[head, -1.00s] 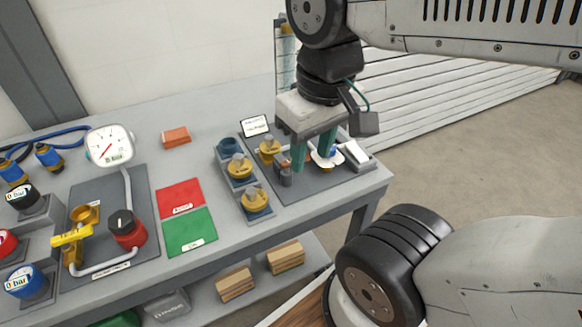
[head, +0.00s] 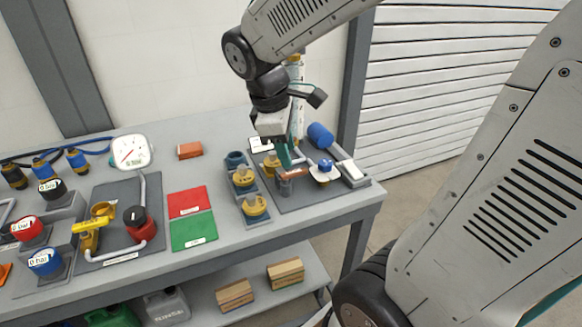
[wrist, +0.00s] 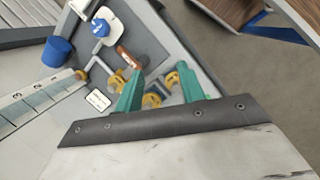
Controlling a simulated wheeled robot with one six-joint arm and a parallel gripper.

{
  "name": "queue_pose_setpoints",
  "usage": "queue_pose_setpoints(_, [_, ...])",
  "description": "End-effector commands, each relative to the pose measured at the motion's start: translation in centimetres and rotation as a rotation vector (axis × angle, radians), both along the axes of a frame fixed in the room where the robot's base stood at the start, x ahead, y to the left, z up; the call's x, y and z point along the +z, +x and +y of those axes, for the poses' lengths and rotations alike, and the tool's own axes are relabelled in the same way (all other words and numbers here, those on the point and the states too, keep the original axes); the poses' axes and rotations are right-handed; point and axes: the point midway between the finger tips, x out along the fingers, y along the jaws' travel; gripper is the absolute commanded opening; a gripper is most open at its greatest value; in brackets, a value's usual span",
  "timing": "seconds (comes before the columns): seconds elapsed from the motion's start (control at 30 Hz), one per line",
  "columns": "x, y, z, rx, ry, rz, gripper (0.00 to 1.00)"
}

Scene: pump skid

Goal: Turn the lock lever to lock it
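The lock lever appears to be a brown-orange bar (head: 293,173) on a short grey post (head: 286,188), on the dark plate at the right of the bench. In the head view the bar points to the right. It also shows in the wrist view as a brown bar (wrist: 129,58) near the tip of one finger. My gripper (head: 290,162) is just above and behind the bar. In the wrist view my gripper (wrist: 160,69) has its two green fingers apart with nothing held between them. I cannot tell whether a finger touches the bar.
A white part with a blue knob (head: 324,168) stands right of the lever. A blue cylinder (head: 320,135) stands behind it. Yellow-capped parts (head: 255,206) sit in a rack to the left. Red (head: 187,201) and green (head: 194,232) mats lie further left. Free room is above the bench.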

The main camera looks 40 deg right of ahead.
Motion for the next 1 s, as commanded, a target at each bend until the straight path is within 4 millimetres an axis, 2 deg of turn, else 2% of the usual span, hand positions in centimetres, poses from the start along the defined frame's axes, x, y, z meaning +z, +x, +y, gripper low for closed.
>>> queue_pose_setpoints(0.03, [-1.1, 1.7, -0.9, 0.085, -0.021, 0.049, 0.39])
queue_pose_setpoints(0.1, [-2.3, 3.7, -2.1, 0.204, -0.045, 0.102, 0.39])
queue_pose_setpoints(0.2, [-3.8, 5.8, -3.4, 0.34, -0.068, 0.168, 0.39])
queue_pose_setpoints(0.33, [-5.2, 7.5, -4.4, 0.452, -0.083, 0.221, 0.39])
queue_pose_setpoints(0.47, [-6.1, 8.0, -4.9, 0.495, -0.088, 0.24, 0.39])
queue_pose_setpoints(0.8, [-10.8, 7.4, -6.8, 0.496, -0.086, 0.243, 0.39])
queue_pose_setpoints(1.0, [-12.6, 7.2, -7.5, 0.495, -0.088, 0.241, 0.39])
